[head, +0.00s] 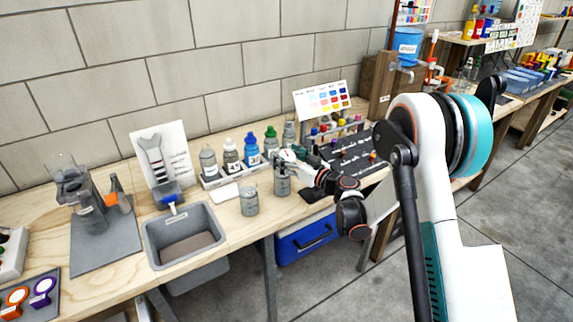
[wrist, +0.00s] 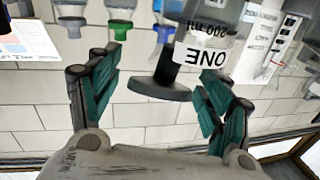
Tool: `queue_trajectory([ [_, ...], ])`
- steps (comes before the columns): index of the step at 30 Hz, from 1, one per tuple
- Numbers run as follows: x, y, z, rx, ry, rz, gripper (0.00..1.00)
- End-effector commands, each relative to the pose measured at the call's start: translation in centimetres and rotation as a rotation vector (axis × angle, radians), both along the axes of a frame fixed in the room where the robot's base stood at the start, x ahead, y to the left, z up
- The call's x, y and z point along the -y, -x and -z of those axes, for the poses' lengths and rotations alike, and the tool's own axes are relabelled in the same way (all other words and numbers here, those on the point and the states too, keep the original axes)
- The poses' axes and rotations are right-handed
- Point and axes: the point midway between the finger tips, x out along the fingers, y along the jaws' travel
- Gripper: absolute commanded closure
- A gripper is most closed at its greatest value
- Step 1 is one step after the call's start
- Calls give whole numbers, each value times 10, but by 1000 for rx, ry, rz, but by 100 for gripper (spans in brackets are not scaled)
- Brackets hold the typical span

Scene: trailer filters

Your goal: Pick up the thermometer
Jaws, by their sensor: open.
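My gripper (head: 287,157) is open above the back part of the bench, close to a clear grey jar (head: 282,182). In the upside-down wrist view, my gripper's two green fingers (wrist: 160,98) stand apart with nothing clamped. Beside that label is a dark grey piece with a flat disc end and a stem (wrist: 160,88). It may be the thermometer, but I cannot tell for certain. In the head view, my gripper hides this area, and I cannot make out a thermometer.
Another grey jar (head: 249,201) stands left of my gripper. Bottles with white, blue and green caps (head: 251,150) line the back. A grey bin (head: 184,240) is set at the bench front. A colour chart (head: 324,99) and a dark rack (head: 350,150) are to the right.

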Motion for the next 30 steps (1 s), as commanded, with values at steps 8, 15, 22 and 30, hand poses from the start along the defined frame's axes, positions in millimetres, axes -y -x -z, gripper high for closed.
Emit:
queue_trajectory([
  [8, -1, -1, -1, 0, 0, 0, 35],
  [15, -1, -1, -1, 0, 0, 0, 77],
  [22, -1, -1, -1, 0, 0, 0, 81],
  [30, -1, -1, -15, 0, 0, 0, 81],
])
